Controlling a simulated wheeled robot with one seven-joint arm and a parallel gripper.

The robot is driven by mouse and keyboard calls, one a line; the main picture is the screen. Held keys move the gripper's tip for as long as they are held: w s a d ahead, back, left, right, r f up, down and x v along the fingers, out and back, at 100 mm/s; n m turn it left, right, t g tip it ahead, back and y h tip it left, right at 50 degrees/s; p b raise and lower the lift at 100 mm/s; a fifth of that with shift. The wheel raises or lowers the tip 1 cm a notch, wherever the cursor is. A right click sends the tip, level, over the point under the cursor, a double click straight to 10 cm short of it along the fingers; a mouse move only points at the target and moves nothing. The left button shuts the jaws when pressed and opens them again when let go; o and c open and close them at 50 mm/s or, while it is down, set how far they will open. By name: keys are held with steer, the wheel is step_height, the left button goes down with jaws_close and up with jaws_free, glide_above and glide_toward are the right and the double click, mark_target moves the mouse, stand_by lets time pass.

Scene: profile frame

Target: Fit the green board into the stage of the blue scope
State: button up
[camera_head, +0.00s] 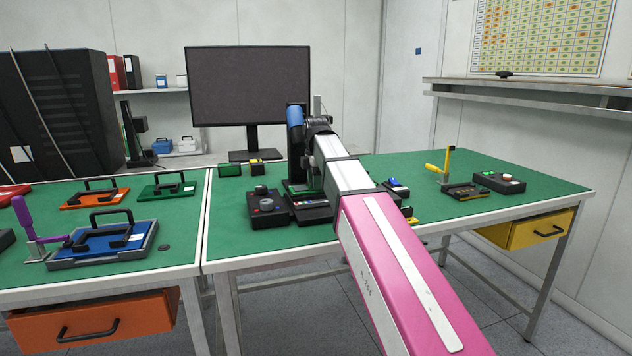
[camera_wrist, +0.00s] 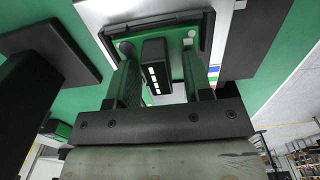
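The blue scope (camera_head: 295,130) stands on the right-hand table, its blue column partly hidden by my arm. A green board (camera_head: 301,187) shows at its stage, mostly hidden behind my arm. In the wrist view the green board (camera_wrist: 178,58) lies ahead of my gripper (camera_wrist: 158,62), with a black frame (camera_wrist: 160,23) along its far edge. A black block with white marks (camera_wrist: 156,72) stands on the board between my fingers. The fingers are apart, with visible gaps beside the block. Whether the board is fully seated in the stage, I cannot tell.
A black control box (camera_head: 267,207) stands left of the scope, and a monitor (camera_head: 247,88) behind it. A yellow-handled device (camera_head: 437,170) and a grey box (camera_head: 500,181) stand to the right. Colored handled plates, including a blue one (camera_head: 105,240), lie on the left table.

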step_height(320, 180, up, 12)
steer(key=shift+r, duration=0.15)
stand_by(0.6)
